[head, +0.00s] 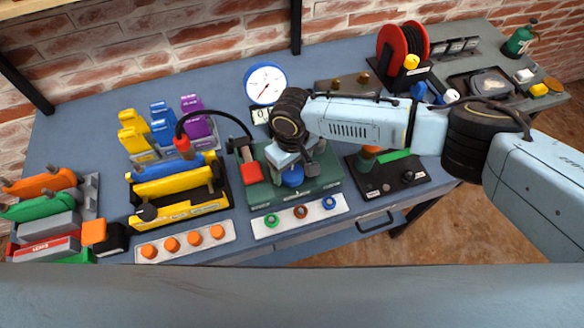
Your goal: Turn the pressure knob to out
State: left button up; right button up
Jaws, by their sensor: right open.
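My right arm comes in from the right, and its gripper (296,163) points down over the green block (262,192). Its jaws are open, just above or around a round blue knob (292,177) on that block. The gripper partly hides the knob's top, and I cannot tell whether they touch. No label or pointer on the knob is readable, so its setting cannot be told. A round white gauge (265,84) with a blue rim and red needle stands behind the block. My left gripper is not in view.
A red block (251,173) sits left of the knob. A white strip (318,216) with three coloured rings lies in front. A yellow rack (182,209) stands left, a black panel (390,180) right, and a red reel (398,50) behind right.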

jog(key=shift+f, duration=0.75)
jog(key=c, duration=1)
